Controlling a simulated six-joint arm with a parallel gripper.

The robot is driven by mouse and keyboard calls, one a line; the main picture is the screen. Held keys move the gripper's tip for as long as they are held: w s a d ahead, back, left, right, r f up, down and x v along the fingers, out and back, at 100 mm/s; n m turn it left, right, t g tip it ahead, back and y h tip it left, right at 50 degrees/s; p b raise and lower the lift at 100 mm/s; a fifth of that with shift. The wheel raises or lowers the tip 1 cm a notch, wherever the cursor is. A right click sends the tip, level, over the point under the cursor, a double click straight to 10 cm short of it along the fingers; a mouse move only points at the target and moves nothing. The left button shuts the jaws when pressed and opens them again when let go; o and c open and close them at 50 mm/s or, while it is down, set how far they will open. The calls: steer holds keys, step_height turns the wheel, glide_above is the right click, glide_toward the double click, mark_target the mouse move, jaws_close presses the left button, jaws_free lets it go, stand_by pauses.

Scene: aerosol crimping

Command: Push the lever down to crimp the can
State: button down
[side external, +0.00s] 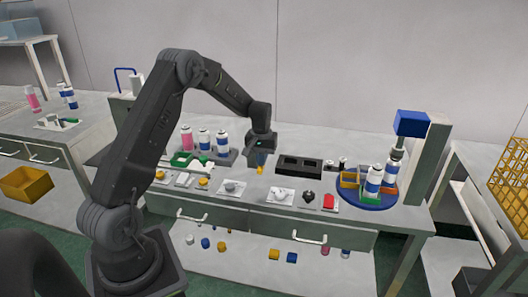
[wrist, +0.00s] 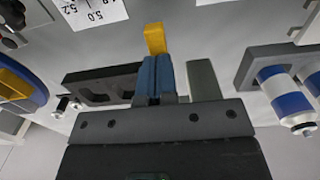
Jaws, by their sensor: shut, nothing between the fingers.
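My gripper (side external: 261,158) hangs over the middle of the bench, its blue fingers shut; they also show in the wrist view (wrist: 156,75). A small yellow piece (wrist: 155,38) shows just past the fingertips; I cannot tell whether it touches them. At the right, a blue press head (side external: 411,123) sits on a grey post above a blue round turntable (side external: 366,203). White-and-blue cans (side external: 373,182) stand upright on the turntable, one close under the head. My gripper is well left of this station. I cannot make out the lever.
A black block with square holes (side external: 298,167) lies between my gripper and the turntable; it also shows in the wrist view (wrist: 85,88). A rack with several cans (side external: 222,142) stands left of my gripper. Small parts on white plates (side external: 281,196) line the front edge.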

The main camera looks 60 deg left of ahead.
step_height(320, 180, up, 14)
stand_by(1.5)
steer(key=s+d+r+m+t, duration=0.1)
steer(key=s+d+r+m, duration=0.1)
steer(key=s+d+r, duration=0.45)
steer(key=s+d+r+m+t, duration=0.1)
steer(key=s+d+r+m, duration=0.15)
steer(key=d, duration=0.65)
steer(key=s+d+m+t, duration=0.1)
steer(key=s+d+m, duration=0.1)
steer(key=s+d, duration=0.3)
steer(key=s+d+f+m+t, duration=0.1)
steer(key=s+d+m+t, duration=0.1)
steer(key=s+d, duration=0.4)
steer(key=s, duration=0.4)
steer(key=shift+s+t, duration=0.3)
steer(key=shift+s, duration=0.1)
